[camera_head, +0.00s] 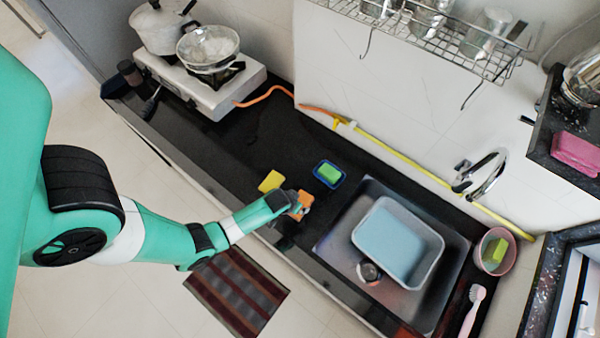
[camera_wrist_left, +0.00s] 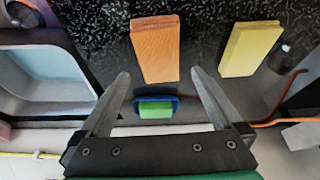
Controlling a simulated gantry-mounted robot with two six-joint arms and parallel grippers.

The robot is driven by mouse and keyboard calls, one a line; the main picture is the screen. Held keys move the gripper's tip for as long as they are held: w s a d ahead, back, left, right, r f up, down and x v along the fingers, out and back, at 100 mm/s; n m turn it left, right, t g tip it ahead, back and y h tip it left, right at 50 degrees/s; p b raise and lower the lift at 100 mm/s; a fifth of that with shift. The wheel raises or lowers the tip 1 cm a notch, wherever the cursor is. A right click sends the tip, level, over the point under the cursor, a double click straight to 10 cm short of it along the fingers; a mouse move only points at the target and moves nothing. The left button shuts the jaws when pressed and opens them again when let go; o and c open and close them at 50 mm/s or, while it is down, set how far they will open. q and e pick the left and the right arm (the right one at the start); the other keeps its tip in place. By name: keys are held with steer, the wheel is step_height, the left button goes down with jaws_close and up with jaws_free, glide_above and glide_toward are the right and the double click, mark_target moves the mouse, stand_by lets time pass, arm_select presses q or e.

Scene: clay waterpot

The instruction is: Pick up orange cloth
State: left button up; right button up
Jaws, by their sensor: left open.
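The orange cloth (camera_head: 305,198) is a small flat block shape on the black counter, left of the sink and partly hidden by my left gripper (camera_head: 297,206) in the head view. In the left wrist view the whole orange cloth (camera_wrist_left: 155,50) shows just beyond the fingertips. My left gripper (camera_wrist_left: 160,73) is open with nothing between its fingers, pointing toward the cloth's near end. I cannot tell its exact height above the counter. My right gripper is not in view.
A yellow cloth (camera_head: 270,181) lies left of the orange one. A green sponge (camera_head: 328,173) sits in a blue dish behind. The sink (camera_head: 340,235) holds a grey-blue basin (camera_head: 400,245) to the right. A stove (camera_head: 210,92) with pots stands at the far left.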

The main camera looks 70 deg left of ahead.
mark_target(306, 198)
arm_select(q)
steer(key=b+x, duration=0.4)
steer(key=shift+s+d+f, duration=0.1)
steer(key=shift+s+d, duration=0.15)
steer(key=shift+d, duration=0.1)
steer(key=shift+w+a+f, duration=0.25)
steer(key=shift+w+f, duration=0.1)
steer(key=shift+f, duration=0.1)
steer(key=shift+f, duration=0.25)
steer(key=c, duration=1.2)
steer(key=shift+o, duration=0.2)
